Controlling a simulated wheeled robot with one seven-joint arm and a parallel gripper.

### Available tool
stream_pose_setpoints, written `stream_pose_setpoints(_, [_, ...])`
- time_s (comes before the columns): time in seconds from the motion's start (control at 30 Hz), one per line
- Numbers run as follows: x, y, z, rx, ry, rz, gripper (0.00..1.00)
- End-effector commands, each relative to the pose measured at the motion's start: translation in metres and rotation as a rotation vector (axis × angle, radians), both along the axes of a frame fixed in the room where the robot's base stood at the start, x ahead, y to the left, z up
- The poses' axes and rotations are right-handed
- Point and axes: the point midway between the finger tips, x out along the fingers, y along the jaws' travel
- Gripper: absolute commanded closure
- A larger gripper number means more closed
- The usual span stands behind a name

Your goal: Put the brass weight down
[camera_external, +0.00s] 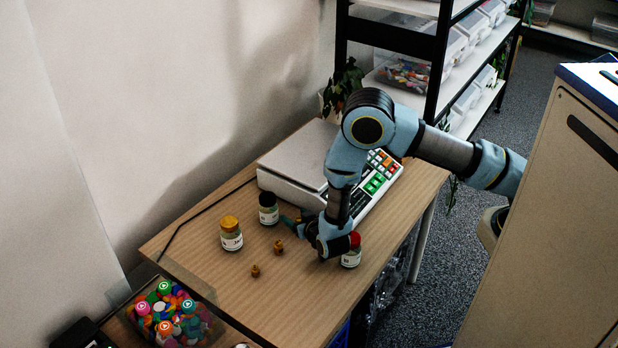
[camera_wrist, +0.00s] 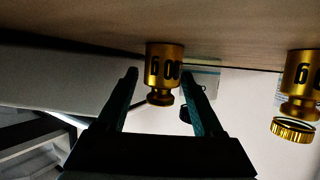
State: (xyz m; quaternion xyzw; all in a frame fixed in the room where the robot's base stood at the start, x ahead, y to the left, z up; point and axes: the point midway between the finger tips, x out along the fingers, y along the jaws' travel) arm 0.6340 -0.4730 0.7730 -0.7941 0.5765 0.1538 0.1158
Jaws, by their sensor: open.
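Two small brass weights stand upright on the wooden table (camera_external: 200,262) in the external view: one brass weight (camera_external: 278,247) just left of my gripper, another (camera_external: 255,271) farther left and nearer the front. In the wrist view, which shows the table at the top, one brass weight (camera_wrist: 165,68) with black digits is between my fingertips, its base on the tabletop. The other (camera_wrist: 301,85) is at the right edge. My gripper (camera_external: 296,226) is low over the table and open; it also shows in the wrist view (camera_wrist: 160,78) with a finger on each side of the weight.
A red-lidded jar (camera_external: 351,252) stands close to my wrist on the right. A black-lidded jar (camera_external: 268,209) and a yellow-lidded jar (camera_external: 231,235) stand to the left. A scale (camera_external: 298,160) with a keypad is behind. The table's front left is clear.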

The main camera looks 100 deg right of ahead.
Motion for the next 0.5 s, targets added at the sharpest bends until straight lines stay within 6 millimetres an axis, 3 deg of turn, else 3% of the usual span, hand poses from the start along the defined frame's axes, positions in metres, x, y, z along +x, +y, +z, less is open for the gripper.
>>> stream_pose_setpoints(0.07, [-0.003, 0.002, 0.003, 0.008, 0.008, 0.000, 0.31])
stream_pose_setpoints(0.3, [-0.017, 0.050, 0.019, 0.005, 0.007, 0.005, 0.31])
stream_pose_setpoints(0.5, [-0.015, 0.045, 0.060, 0.002, 0.001, 0.000, 0.31])
